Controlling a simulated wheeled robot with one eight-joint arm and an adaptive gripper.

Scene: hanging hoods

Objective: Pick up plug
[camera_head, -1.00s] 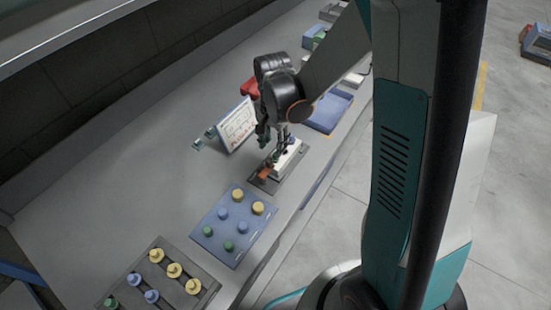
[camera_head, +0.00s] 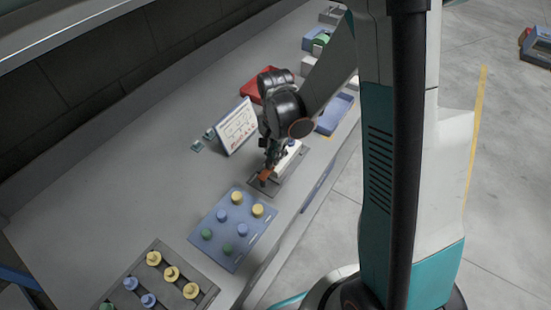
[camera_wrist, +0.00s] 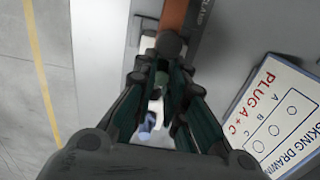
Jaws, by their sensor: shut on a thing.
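An orange-brown plug with a dark end (camera_head: 265,175) is at the tips of my gripper (camera_head: 270,166) in the head view. In the wrist view the orange shaft (camera_wrist: 174,14) points up the picture, and its dark grey end (camera_wrist: 170,45) meets the fingertips (camera_wrist: 163,72). My gripper is shut on it; the fingers hide part of the grip. The plug is over or on the near end of a grey base plate (camera_head: 292,184); I cannot tell whether it touches. A white block (camera_head: 287,162) sits on that plate, partly behind my gripper.
A blue board (camera_head: 231,248) with several coloured pegs lies in front, with a grey rack (camera_head: 192,270) of pegs nearer. A "PLUG A + C" drawing sign (camera_head: 237,127) stands left; it shows in the wrist view (camera_wrist: 280,112). A red tray (camera_head: 250,92) and blue tray (camera_head: 334,116) lie behind.

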